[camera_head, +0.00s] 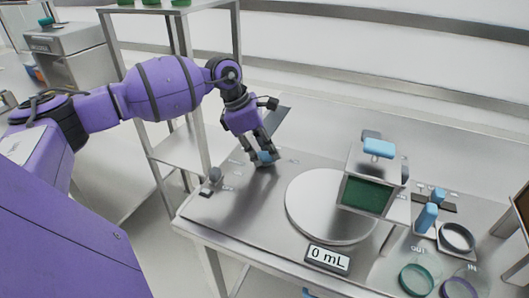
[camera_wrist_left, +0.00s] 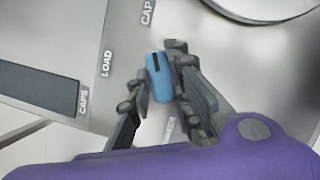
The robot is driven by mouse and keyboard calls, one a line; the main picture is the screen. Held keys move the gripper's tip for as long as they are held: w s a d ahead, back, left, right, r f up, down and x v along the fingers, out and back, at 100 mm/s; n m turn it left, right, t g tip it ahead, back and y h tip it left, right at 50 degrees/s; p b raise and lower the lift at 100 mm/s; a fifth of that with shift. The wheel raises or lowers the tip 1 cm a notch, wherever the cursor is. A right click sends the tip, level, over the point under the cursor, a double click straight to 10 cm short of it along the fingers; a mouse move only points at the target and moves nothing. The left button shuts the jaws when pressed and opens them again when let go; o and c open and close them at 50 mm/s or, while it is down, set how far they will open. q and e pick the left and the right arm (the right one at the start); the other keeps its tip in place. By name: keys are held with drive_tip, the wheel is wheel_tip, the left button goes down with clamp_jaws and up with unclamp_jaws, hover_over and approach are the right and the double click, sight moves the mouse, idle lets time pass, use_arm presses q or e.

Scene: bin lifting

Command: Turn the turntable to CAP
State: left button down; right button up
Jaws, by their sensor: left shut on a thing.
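The turntable (camera_head: 322,205) is a round silver disc on the metal bench top in the head view. Part of its edge shows at the upper right of the left wrist view (camera_wrist_left: 268,8). A blue knob (camera_wrist_left: 159,82) with a black mark at its upper end sits between the fingers of my left gripper (camera_wrist_left: 156,72). The mark points roughly toward the CAP label (camera_wrist_left: 147,12); the LOAD label (camera_wrist_left: 106,64) is to its left. In the head view my left gripper (camera_head: 264,149) is shut on the knob, which is partly hidden. My right gripper is not in view.
Several rings and blue parts are at the right.

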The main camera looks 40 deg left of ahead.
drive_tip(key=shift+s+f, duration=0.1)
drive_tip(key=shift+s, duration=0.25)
use_arm(q)
drive_tip(key=c, duration=1.6)
unclamp_jaws()
drive_tip(key=v, duration=1.2)
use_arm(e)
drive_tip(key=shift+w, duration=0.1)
